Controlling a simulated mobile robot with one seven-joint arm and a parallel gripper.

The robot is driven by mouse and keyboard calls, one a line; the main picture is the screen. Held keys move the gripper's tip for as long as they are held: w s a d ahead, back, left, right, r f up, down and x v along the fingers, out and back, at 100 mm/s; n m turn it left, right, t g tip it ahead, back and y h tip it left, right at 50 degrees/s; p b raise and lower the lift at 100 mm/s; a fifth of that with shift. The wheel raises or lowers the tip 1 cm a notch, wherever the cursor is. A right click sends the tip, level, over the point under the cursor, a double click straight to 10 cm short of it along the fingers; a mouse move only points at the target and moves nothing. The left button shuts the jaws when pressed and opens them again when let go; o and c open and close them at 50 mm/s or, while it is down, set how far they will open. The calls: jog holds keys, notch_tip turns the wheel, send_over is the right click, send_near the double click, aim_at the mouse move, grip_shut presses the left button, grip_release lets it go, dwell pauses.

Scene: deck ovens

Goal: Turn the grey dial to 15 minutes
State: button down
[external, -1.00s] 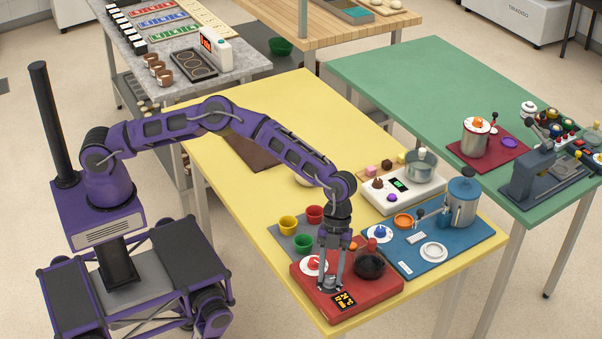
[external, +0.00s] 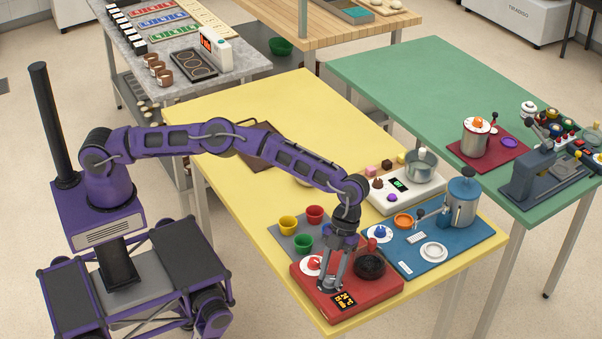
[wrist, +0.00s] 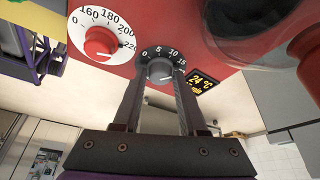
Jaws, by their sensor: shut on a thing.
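The grey dial (wrist: 160,71) sits on the red unit, on a black scale marked 0, 5, 10 and 15. Its white line appears to point to the right, near the 15 end, but I cannot read it exactly. My gripper (wrist: 160,80) is shut on the dial, with one finger on each side. In the external view, my gripper (external: 329,285) reaches down at a tilt onto the red unit (external: 375,290), and the fingers mostly hide the dial. The orange display (wrist: 203,83) reads 24 °C with a minutes line below, too blurred to read.
A red knob (wrist: 100,41) on a white temperature scale is close left of the dial. A dark round pan (external: 371,266) sits on the red unit's right. Cups (external: 303,242) stand behind it, and a blue mat (external: 414,262) with a metal pot lies to the right.

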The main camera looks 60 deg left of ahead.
jog(key=shift+f, duration=0.1)
jog(key=shift+c, duration=2.2)
grip_release()
jog(key=v, duration=0.7)
jog(key=shift+r+p, duration=0.25)
jog(key=shift+p, duration=0.1)
jog(key=shift+w, duration=0.1)
